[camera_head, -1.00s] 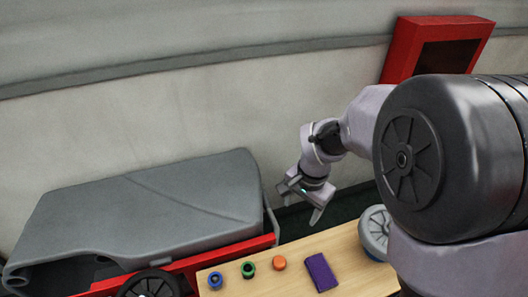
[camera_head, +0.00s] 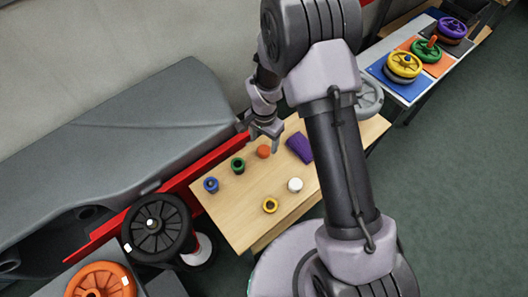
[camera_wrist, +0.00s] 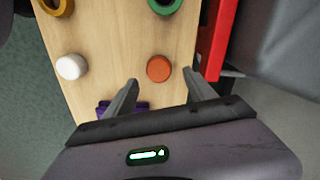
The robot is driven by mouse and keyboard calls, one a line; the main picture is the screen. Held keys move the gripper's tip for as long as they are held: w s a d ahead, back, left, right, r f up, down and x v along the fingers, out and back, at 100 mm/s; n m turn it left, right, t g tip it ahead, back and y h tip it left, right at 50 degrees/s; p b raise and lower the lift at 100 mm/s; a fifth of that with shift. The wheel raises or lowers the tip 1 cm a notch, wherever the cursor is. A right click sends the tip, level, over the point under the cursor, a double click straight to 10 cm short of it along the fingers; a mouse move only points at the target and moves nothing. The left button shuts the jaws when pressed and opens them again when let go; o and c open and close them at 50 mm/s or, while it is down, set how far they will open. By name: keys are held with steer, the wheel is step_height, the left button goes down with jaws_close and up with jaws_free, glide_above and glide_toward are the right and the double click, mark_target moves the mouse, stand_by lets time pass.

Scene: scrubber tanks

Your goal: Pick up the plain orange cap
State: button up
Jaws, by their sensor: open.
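The plain orange cap (camera_head: 263,151) sits on the wooden table (camera_head: 240,204), between the green ring cap (camera_head: 238,165) and the purple cloth-like item (camera_head: 300,147). My gripper (camera_head: 264,134) is above the table's far edge, just behind the orange cap. In the wrist view the orange cap (camera_wrist: 159,69) shows just beyond and between the two open fingers (camera_wrist: 160,85). Nothing is held between them. The purple item is partly hidden behind my gripper in the wrist view.
A blue ring cap (camera_head: 211,185), a yellow ring cap (camera_head: 270,205) and a white cap (camera_head: 295,185) also stand on the table. A red rail and grey tank (camera_head: 130,140) border its far left side. A grey wheel (camera_head: 368,98) is at the far right end.

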mark_target(264, 149)
step_height(264, 149, down, 4)
steer(key=shift+s+b, duration=0.15)
steer(key=shift+b, duration=0.45)
steer(key=shift+r, duration=0.15)
steer(key=shift+c, duration=1.1)
jaws_close()
